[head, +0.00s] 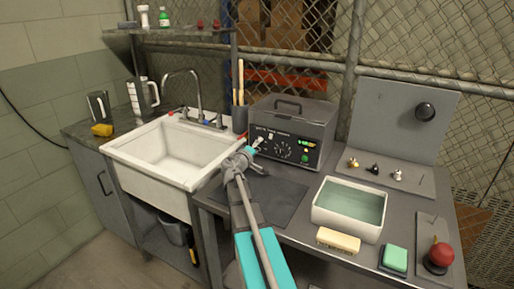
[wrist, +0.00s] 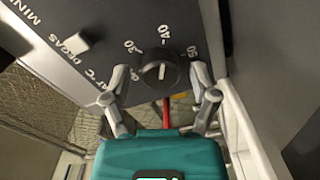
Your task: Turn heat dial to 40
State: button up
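The heat dial (wrist: 160,73) is a round dark knob with a short pale mark on its face. It is on the dark front panel of the grey heated tank (head: 292,125), with numbers such as 30, 40 and 50 printed around it. The 40 is above the knob in the wrist view; the exact setting is unclear. My gripper (wrist: 162,82) is open, one finger on each side of the dial. I cannot tell whether they touch it. In the head view, my gripper (head: 254,152) is at the panel's left part and hides some of it.
The tank's panel also has a larger dial (head: 283,152) and green lights. A white sink (head: 178,152) is on the left.

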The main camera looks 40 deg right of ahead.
jog(key=shift+a, duration=0.1)
dwell(0.3)
jog(key=shift+v, duration=5.95)
